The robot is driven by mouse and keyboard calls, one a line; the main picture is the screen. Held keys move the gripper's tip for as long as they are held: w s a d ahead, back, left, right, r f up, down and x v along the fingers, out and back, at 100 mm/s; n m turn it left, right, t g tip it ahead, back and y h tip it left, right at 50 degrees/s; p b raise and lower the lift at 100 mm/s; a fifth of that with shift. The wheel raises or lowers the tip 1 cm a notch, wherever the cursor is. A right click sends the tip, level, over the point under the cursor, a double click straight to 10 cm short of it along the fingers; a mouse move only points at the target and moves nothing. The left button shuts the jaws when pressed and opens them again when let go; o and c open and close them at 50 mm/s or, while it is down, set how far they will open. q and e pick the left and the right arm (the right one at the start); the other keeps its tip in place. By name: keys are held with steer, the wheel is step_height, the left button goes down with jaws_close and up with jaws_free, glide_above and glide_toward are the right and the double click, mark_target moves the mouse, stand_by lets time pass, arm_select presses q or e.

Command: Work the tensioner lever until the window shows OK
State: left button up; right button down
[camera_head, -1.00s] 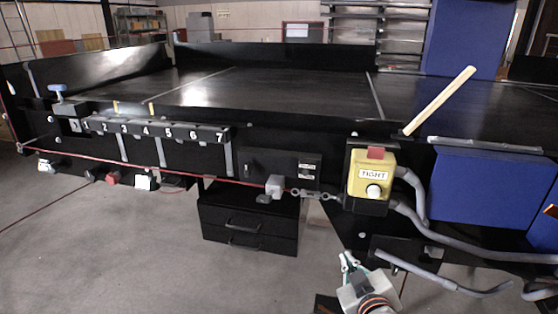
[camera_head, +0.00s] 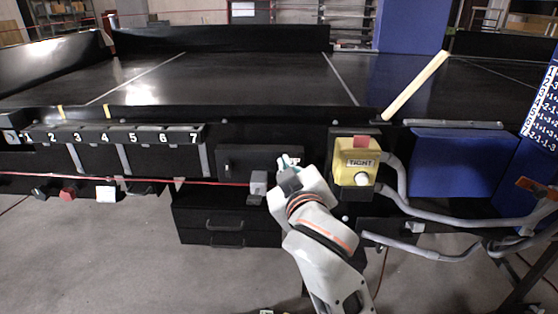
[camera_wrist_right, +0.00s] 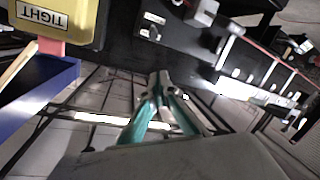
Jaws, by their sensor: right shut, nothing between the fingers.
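The yellow box (camera_head: 357,157) is mounted on the black front frame, with a red tab on top and a pale round knob below. Its window (camera_head: 361,163) reads TIGHT. In the wrist view the box (camera_wrist_right: 85,22) is upside down at upper left. A long pale wooden rod (camera_head: 417,84) slants up right behind the box; I cannot tell if it is the lever. My right gripper (camera_head: 288,160) is shut and empty, left of the box and apart from it, before the dark panel. Its fingers show in the wrist view (camera_wrist_right: 160,90). My left gripper is not in view.
A red cord (camera_head: 130,180) runs along the frame to a grey block (camera_head: 258,183). Grey hoses (camera_head: 430,212) loop right of the box. A blue panel (camera_head: 462,163) is on the right. Black drawers (camera_head: 225,225) stand below. The numbered rail (camera_head: 115,136) is at left.

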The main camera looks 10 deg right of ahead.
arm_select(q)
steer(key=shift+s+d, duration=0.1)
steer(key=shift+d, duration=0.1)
arm_select(e)
steer(key=shift+d, duration=0.1)
arm_select(q)
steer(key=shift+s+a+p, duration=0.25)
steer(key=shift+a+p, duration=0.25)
steer(key=shift+p, duration=0.05)
arm_select(e)
steer(key=w+d+f, duration=0.2)
steer(key=w+f, duration=0.2)
steer(key=w, duration=0.4)
steer(key=shift+d+f, duration=0.3)
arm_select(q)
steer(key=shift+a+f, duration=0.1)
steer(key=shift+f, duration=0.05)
